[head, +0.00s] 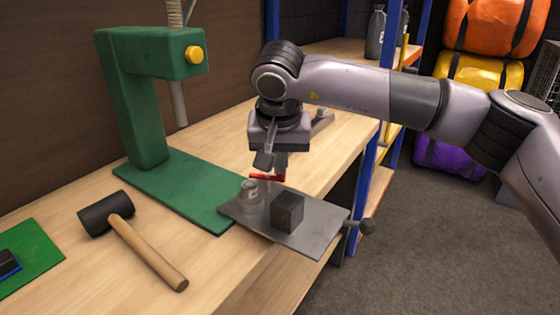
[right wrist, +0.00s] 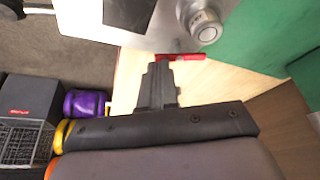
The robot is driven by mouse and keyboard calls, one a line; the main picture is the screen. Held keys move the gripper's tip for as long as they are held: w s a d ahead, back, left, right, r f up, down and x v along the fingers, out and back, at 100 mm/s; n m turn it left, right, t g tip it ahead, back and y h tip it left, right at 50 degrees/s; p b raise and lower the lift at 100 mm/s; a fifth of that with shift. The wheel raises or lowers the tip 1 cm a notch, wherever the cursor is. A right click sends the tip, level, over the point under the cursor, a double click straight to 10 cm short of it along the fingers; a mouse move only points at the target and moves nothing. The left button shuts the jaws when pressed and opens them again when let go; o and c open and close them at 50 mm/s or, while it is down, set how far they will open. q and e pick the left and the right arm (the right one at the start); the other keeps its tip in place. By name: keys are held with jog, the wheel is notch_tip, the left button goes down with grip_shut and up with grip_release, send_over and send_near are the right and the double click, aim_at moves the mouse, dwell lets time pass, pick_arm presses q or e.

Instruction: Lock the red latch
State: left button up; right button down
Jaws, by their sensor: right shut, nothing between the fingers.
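The red latch (head: 267,177) is a small red bar at the back edge of a grey metal plate (head: 315,229) on the workbench. It also shows in the right wrist view (right wrist: 182,57), just past my fingertips. My right gripper (head: 271,165) is shut and empty, pointing down right at the latch; it also shows in the right wrist view (right wrist: 160,68). I cannot tell whether the fingertips touch the latch. The gripper hides part of the latch's surroundings in the head view. My left gripper is out of view.
A small metal cylinder (head: 250,191) and a dark block (head: 287,211) stand on the plate. A green press (head: 137,110) stands behind left. A mallet (head: 145,250) lies on the bench (head: 215,275). Shelving with blue posts (head: 399,60) stands behind right.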

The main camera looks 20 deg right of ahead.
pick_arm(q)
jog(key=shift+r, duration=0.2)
pick_arm(e)
jog(key=shift+d+n, duration=0.25)
jog(key=shift+n, duration=0.35)
